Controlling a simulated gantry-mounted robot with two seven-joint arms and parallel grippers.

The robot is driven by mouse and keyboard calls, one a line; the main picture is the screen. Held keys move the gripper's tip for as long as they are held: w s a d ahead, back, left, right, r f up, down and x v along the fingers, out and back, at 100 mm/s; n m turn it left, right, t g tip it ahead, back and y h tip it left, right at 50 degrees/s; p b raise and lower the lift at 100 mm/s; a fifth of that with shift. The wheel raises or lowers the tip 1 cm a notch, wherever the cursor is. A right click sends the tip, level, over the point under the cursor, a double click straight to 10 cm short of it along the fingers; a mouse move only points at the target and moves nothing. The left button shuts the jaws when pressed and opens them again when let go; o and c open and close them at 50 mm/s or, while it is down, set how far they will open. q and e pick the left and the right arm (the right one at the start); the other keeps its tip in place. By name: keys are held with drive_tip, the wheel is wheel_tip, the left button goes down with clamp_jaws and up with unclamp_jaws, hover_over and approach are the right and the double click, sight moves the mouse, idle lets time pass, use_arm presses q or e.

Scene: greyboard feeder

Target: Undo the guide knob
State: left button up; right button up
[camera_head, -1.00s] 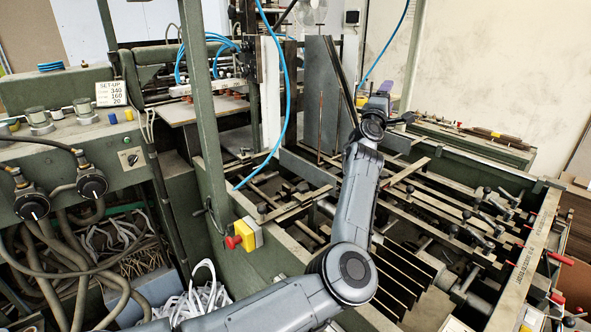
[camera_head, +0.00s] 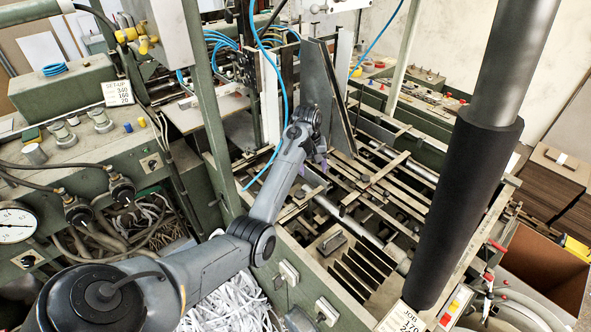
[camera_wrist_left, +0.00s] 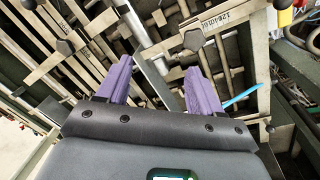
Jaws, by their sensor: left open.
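My left gripper (camera_head: 318,170) is over the feeder's guide bars in the head view, beside the upright grey plates. In the left wrist view its two purple fingers (camera_wrist_left: 160,68) are spread apart with nothing between them. A dark knob (camera_wrist_left: 193,40) lies just beyond the right fingertip, near a shiny rod. Another dark knob (camera_wrist_left: 65,47) sits on a bar at the upper left. I cannot tell which of these is the guide knob. My right gripper is in neither view.
Grey plates (camera_head: 322,95) stand upright close behind my left gripper. Guide bars (camera_head: 385,180) with several knobs fill the feeder bed. A blue hose (camera_head: 284,75) hangs left of the plates. A control panel (camera_head: 75,150) is at the left.

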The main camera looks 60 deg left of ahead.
sight(300, 194)
use_arm(q)
drive_tip(key=shift+g, duration=0.8)
drive_tip(key=s+f+p, duration=0.1)
drive_tip(key=f, duration=0.2)
drive_tip(key=s+f+p, duration=0.1)
drive_tip(key=f+p, duration=0.1)
drive_tip(key=f, duration=0.2)
drive_tip(key=s+a+f+p, duration=0.1)
drive_tip(key=s+f, duration=0.1)
drive_tip(key=f, duration=0.1)
drive_tip(key=shift+f+p, duration=0.3)
drive_tip(key=shift+p, duration=0.1)
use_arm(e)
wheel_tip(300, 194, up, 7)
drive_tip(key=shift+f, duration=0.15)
